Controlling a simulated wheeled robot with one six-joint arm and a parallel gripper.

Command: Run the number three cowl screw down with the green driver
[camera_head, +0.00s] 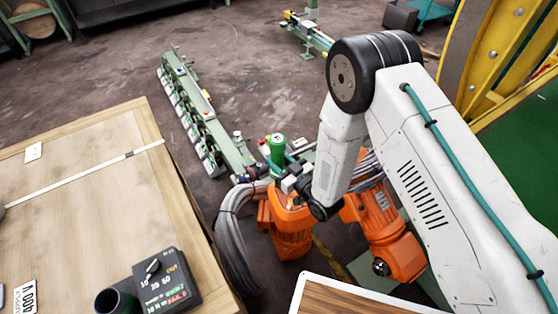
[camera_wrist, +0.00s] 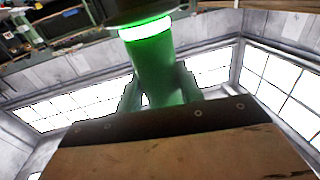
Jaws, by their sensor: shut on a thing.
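The green driver (camera_head: 277,148) stands up out of my gripper (camera_head: 282,174) in the head view, near the picture's middle. In the wrist view, the driver (camera_wrist: 158,68) is a green cylinder with a bright glowing ring near its upper end. My gripper is shut on it, with a finger along each side. I cannot make out the number three cowl screw or any cowl number in either view. The driver's tip is not clearly visible.
Two orange motor-like housings (camera_head: 290,232) (camera_head: 388,238) and a grey cable bundle (camera_head: 236,238) lie close below my gripper. A wooden bench (camera_head: 95,190) with a black dial box (camera_head: 166,282) is at left. A green rail (camera_head: 205,115) stands behind; floor is open beyond.

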